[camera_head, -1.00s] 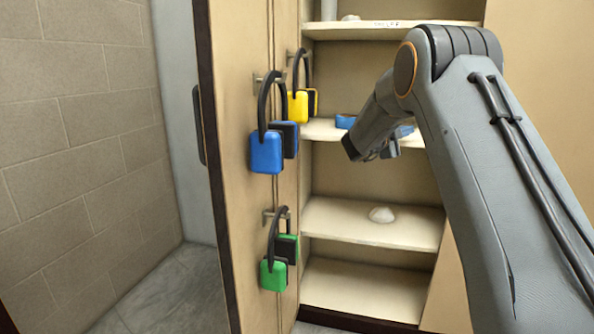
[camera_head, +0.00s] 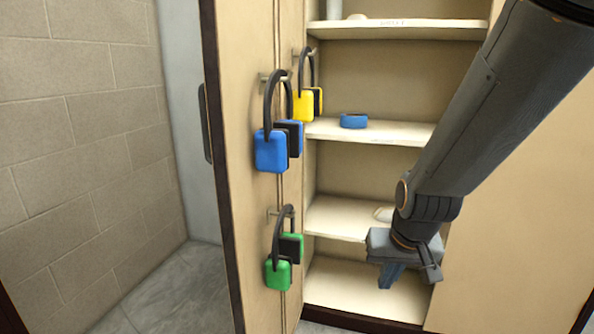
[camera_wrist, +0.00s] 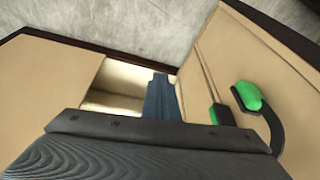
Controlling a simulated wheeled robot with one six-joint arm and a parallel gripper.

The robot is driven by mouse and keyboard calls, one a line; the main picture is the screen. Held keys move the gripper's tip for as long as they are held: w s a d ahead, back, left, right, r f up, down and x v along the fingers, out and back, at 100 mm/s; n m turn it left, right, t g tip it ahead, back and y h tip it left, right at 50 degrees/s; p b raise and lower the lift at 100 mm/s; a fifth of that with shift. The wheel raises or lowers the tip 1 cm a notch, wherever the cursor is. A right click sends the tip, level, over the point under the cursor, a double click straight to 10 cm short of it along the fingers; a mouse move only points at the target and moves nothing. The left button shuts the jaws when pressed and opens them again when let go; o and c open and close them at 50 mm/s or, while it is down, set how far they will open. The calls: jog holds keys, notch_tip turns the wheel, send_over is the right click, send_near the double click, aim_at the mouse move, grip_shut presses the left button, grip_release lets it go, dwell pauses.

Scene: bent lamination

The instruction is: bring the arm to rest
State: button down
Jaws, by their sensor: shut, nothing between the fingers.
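My arm reaches down from the upper right in the head view. My gripper (camera_head: 390,275) points downward in front of the lower shelves of the cabinet. Its blue-grey fingers are together, and nothing shows between them. The fingers also show in the wrist view (camera_wrist: 161,98), above the pale lower shelf and the floor. My gripper is apart from the shelf objects and from the headphones on the door, as far as the head view shows.
Blue (camera_head: 271,150), yellow (camera_head: 303,105) and green (camera_head: 278,273) headphones hang from hooks on the open door (camera_head: 235,200). A blue ring-like object (camera_head: 353,121) lies on a shelf (camera_head: 385,131). Grey floor (camera_head: 165,295) is clear at left.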

jog(key=s+f+n+g, duration=0.1)
jog(key=s, duration=0.6)
jog(key=s+a+r+n+g, duration=0.3)
jog(key=s+a+r, duration=0.45)
jog(key=s, duration=0.25)
jog(key=d+r+m+p, duration=0.3)
jog(key=d+r+p, duration=0.5)
jog(key=p, duration=0.8)
jog(key=shift+w+p, duration=0.25)
jog(key=shift+p, duration=0.05)
